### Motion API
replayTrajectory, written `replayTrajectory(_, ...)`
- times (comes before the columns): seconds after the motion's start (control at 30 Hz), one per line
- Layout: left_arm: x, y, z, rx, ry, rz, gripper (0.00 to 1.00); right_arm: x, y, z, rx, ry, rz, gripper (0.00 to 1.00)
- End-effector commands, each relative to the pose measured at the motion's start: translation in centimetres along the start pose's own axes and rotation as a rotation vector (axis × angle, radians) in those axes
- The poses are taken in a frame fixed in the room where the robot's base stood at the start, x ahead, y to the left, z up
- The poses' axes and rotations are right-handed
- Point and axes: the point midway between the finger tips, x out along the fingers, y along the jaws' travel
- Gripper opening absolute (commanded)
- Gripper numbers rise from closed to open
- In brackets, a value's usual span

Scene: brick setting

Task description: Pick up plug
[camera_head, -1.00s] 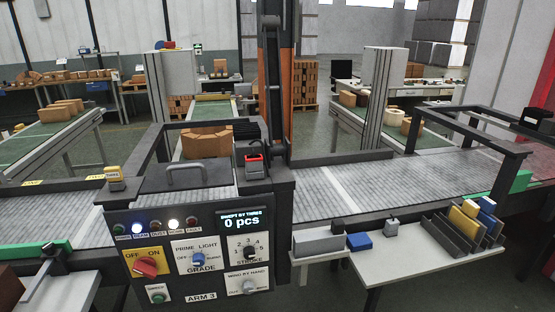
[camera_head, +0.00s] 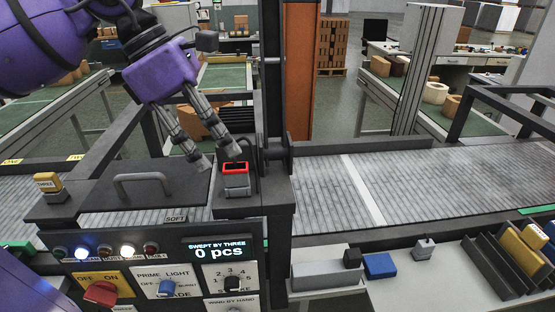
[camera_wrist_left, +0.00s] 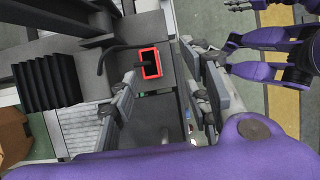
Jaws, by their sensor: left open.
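A grey block with a red rim and a dark middle (camera_head: 236,181) stands on top of the machine housing; a black cable seems to curve beside it. It also shows in the left wrist view (camera_wrist_left: 150,63). I take it for the plug or its socket, but cannot tell which. My left gripper (camera_head: 217,157) is open just above and left of it, fingers pointing down, one fingertip close to the red rim. In the left wrist view the block lies beyond the open fingers (camera_wrist_left: 165,95). My right gripper (camera_wrist_left: 238,45) shows only there, its opening unclear.
A yellow-topped block (camera_head: 48,183) and a grey handle (camera_head: 146,184) are on the machine. The control panel (camera_head: 168,275) is below. A dark upright post stands behind the block. A side table (camera_head: 405,290) holds a blue block (camera_head: 380,265) and a small grey knobbed block (camera_head: 424,249).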

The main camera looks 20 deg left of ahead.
Motion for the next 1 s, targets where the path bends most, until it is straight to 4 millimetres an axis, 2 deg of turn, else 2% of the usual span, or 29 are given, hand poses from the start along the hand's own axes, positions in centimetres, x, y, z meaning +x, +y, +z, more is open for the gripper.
replayTrajectory(0.07,-0.8,0.2,-0.3,0.023,0.042,0.034,0.44,0.0,-0.1,0.2,0.004,-0.003,0.000,0.40)
replayTrajectory(0.17,-0.6,0.3,-0.4,0.032,0.060,0.046,0.44,0.0,-0.2,0.6,0.008,-0.008,0.001,0.40)
replayTrajectory(0.43,2.6,0.7,-0.6,0.029,0.061,0.043,0.44,0.1,0.0,1.9,0.005,-0.027,0.003,0.40)
replayTrajectory(0.6,5.4,1.4,-0.7,0.027,0.061,0.041,0.44,0.4,0.7,3.2,-0.004,-0.039,0.013,0.40)
replayTrajectory(0.73,6.5,1.4,-0.7,0.028,0.057,0.041,0.44,0.6,1.0,3.0,-0.009,-0.031,0.018,0.40)
replayTrajectory(1.0,6.6,1.3,-0.6,0.028,0.054,0.044,0.44,0.7,0.9,2.3,-0.009,-0.018,0.016,0.40)
